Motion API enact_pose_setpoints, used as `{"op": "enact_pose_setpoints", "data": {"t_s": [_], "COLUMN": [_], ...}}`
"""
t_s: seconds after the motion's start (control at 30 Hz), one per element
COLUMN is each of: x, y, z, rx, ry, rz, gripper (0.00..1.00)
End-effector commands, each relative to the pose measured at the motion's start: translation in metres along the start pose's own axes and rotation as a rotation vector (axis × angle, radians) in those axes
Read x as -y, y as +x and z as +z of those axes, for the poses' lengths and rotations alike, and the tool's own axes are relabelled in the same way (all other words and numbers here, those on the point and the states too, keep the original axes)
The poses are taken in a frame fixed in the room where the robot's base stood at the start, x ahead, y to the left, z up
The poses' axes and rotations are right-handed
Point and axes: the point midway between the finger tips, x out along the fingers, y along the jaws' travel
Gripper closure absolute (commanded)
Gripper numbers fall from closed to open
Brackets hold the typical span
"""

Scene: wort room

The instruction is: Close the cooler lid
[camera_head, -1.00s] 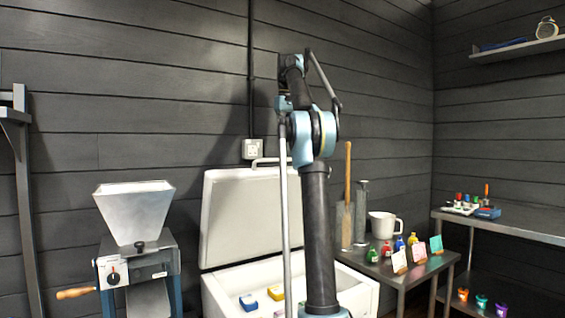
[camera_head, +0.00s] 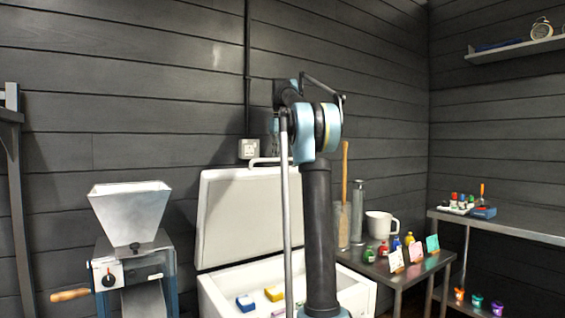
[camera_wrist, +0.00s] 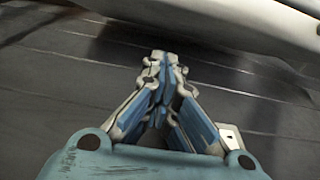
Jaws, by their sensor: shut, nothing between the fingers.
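The white cooler (camera_head: 215,290) stands on the floor in front of the wall, partly hidden by my arm. In the head view my gripper is hidden behind my arm.
Blue (camera_head: 246,302) and yellow (camera_head: 274,294) packs lie inside the cooler. A grain mill with a white hopper (camera_head: 130,212) stands to the left. A side table (camera_head: 400,272) with a white jug (camera_head: 382,224), bottles and cards is close on the right. A wall socket (camera_head: 249,149) is behind the lid.

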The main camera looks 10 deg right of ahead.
Motion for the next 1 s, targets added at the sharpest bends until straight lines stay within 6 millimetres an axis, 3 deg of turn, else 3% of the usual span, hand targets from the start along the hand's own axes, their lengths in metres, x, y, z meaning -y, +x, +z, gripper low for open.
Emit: {"op": "enact_pose_setpoints", "data": {"t_s": [0.03, 0.4, 1.0], "x": [0.000, 0.000, -0.001], "y": [0.008, 0.014, 0.015], "z": [0.000, 0.034, 0.041], "rx": [0.000, 0.000, -0.004], "ry": [0.000, 0.000, 0.001], "rz": [0.000, 0.000, 0.000], "gripper": [1.00, 1.00, 1.00]}}
